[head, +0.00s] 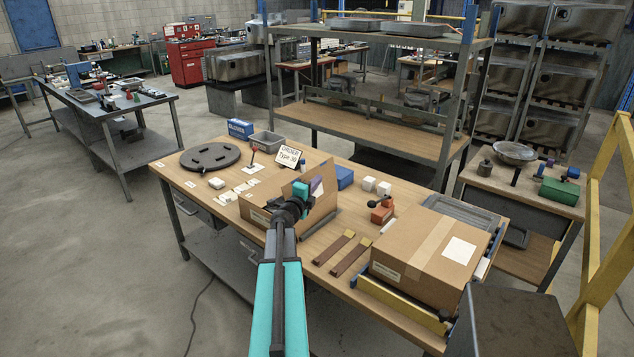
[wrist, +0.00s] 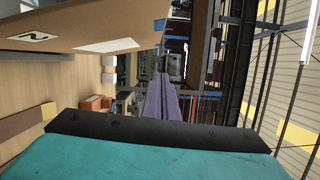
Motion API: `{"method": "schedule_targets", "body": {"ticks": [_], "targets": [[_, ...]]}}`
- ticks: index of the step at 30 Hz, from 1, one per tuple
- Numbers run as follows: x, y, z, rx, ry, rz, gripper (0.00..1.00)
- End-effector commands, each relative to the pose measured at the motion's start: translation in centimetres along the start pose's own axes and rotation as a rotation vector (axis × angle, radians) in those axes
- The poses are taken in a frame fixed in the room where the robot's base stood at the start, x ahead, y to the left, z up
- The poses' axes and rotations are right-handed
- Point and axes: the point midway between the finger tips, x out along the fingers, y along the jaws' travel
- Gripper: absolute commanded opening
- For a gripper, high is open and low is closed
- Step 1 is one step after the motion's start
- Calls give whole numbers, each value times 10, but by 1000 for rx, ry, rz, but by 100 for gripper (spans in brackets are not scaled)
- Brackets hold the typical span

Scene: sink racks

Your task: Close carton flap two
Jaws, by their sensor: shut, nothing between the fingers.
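The open carton (head: 258,214) stands on the workbench in the middle of the head view, with a brown flap (head: 321,205) raised on its right side. In the wrist view, a cardboard flap (wrist: 75,14) marked "2" fills the upper left, with a white label on it. My gripper (head: 317,187) is at the raised flap, its purple fingers together and empty. In the wrist view, the shut fingers (wrist: 164,98) point away just below and right of the flap's edge. I cannot tell whether they touch it. My arm hides part of the carton.
A taped carton (head: 416,250) sits at the bench's right end. Two dark strips with yellow ends (head: 343,251), an orange tool (head: 381,211) and white cubes (head: 369,183) lie between the cartons. A dark round plate (head: 210,157) and an order sign (head: 288,156) are at the left and back.

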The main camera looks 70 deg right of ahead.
Motion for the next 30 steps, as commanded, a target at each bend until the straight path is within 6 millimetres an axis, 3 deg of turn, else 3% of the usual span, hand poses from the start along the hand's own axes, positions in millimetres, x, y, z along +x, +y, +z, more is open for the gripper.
{"method": "schedule_targets", "body": {"ticks": [15,30], "targets": [[-54,-2,3,-1,-5,1,0],[-67,-4,4,0,-5,1,0]]}}
